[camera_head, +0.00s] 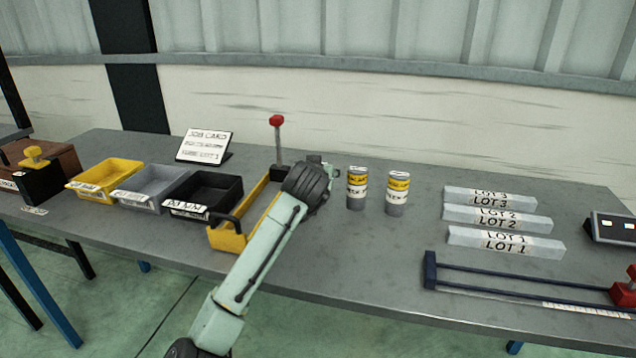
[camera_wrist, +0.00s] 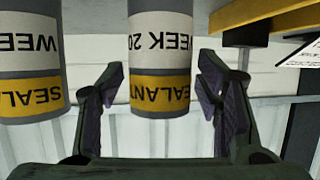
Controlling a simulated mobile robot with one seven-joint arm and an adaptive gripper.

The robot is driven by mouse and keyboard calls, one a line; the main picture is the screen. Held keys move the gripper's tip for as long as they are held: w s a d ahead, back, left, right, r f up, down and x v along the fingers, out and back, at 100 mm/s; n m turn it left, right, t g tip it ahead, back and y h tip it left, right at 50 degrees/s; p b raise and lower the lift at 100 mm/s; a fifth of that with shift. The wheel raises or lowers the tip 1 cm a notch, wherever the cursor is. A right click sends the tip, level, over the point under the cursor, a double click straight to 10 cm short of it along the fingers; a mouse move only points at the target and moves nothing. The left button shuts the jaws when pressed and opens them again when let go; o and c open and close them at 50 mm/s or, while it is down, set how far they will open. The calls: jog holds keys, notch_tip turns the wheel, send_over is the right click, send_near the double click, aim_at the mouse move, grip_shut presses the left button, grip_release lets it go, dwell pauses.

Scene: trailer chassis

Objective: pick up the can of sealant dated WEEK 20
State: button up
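Two grey cans with white and yellow labels stand upright on the grey bench. In the wrist view, which is upside down, the can reading WEEK 20 (camera_wrist: 160,60) is in the middle, its yellow band reading SEALANT. It appears to be the left can in the head view (camera_head: 357,188). The other can (camera_wrist: 30,65) is cut off by the wrist picture's left edge, with only part of its WEEK label showing; it is the right can in the head view (camera_head: 397,193). My gripper (camera_wrist: 165,90) is open and empty, its fingers spread either side of the WEEK 20 can, with gaps.
A yellow fixture (camera_head: 228,238) with a red-knobbed post (camera_head: 277,122) stands left of the cans, close to my arm. Yellow (camera_head: 105,178), grey (camera_head: 150,187) and black bins (camera_head: 205,190) sit farther left. LOT bars (camera_head: 505,243) and a blue-railed fixture (camera_head: 520,283) lie right.

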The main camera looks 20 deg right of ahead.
jog(key=c, duration=1.2)
jog(key=shift+c, duration=0.2)
jog(key=shift+r, duration=0.1)
